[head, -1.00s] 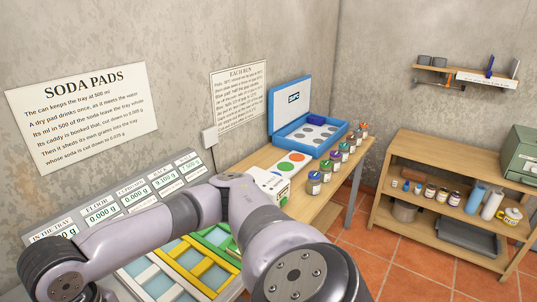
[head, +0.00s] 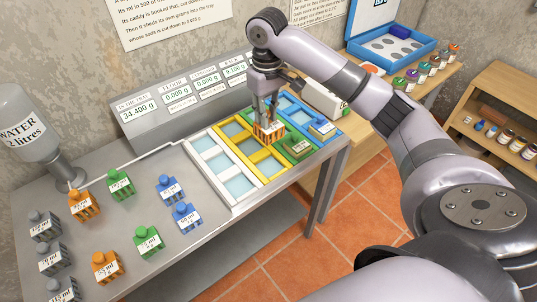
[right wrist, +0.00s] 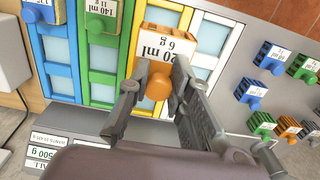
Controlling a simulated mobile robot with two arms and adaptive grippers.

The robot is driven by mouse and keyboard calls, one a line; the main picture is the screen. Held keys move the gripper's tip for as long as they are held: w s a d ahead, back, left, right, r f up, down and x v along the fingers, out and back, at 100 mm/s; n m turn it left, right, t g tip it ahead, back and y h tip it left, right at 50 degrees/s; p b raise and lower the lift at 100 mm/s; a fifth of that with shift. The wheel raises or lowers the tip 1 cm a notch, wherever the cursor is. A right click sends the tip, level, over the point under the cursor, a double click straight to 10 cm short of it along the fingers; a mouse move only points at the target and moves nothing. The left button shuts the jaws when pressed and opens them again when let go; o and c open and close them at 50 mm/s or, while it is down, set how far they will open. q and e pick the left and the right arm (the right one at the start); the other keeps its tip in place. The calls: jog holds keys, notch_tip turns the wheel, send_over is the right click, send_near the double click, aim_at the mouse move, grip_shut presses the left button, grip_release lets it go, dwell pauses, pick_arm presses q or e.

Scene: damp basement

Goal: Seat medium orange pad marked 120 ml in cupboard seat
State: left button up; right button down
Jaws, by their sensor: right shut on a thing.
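The orange pad (head: 268,132) has an orange knob and a white label. In the right wrist view its label reads 120 ml, 6 g (right wrist: 165,45). My right gripper (head: 267,117) is shut on its knob from above, and the pad looks upright. It is at the yellow-framed column (head: 243,157) of the tray, near the green one; I cannot tell whether it rests there or hangs just above. The display panel (head: 185,90) behind includes a cupboard readout, seemingly 0.000 g. My left gripper is not in view.
A green pad (head: 298,147) and a blue pad (head: 322,128) sit in the green and blue columns close by. The white column (head: 212,165) is empty. Several loose pads stand at the left, near the water bottle (head: 28,125).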

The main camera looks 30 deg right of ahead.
jog(key=shift+f+p, duration=1.15)
jog(key=shift+f, duration=6.35)
jog(key=shift+f, duration=0.1)
jog(key=c, duration=1.5)
grip_release()
jog(key=shift+o, duration=0.2)
notch_tip(320, 180, up, 12)
jog(key=shift+d+r+b, duration=0.1)
jog(key=shift+r+b, duration=0.05)
jog(key=shift+b, duration=0.8)
